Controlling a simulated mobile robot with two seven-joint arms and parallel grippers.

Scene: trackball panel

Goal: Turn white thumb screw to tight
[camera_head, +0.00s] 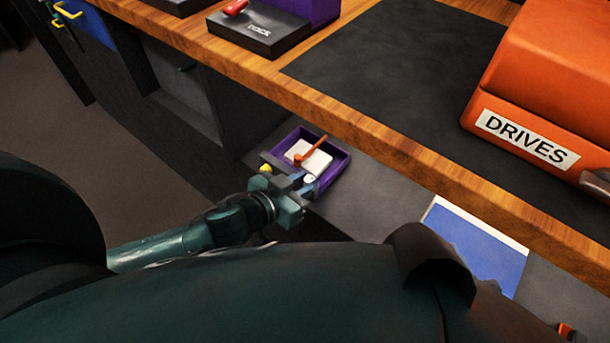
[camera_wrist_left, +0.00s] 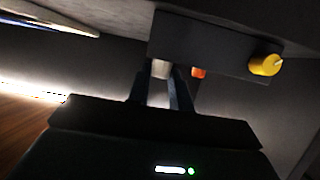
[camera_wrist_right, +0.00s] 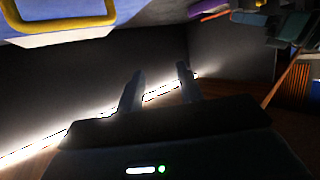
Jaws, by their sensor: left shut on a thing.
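The white thumb screw (camera_wrist_left: 160,68) shows between the fingertips of my left gripper (camera_wrist_left: 165,76) in the left wrist view, below a dark bar (camera_wrist_left: 205,45). My left gripper (camera_head: 303,185) is shut on it, and the fingers hide part of it. In the head view the white screw (camera_head: 310,179) is a small pale spot at the front edge of a purple tray-like panel (camera_head: 342,166). Its turn marking is too small to read. My right gripper (camera_wrist_right: 160,76) is open and empty, away from the panel.
A yellow knob (camera_wrist_left: 265,65) and an orange knob (camera_wrist_left: 198,72) sit near the white screw. The panel holds a white block (camera_head: 317,163) and an orange lever (camera_head: 311,150). A wooden table edge (camera_head: 400,155) overhangs behind it. A blue board (camera_head: 470,250) lies to the right.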

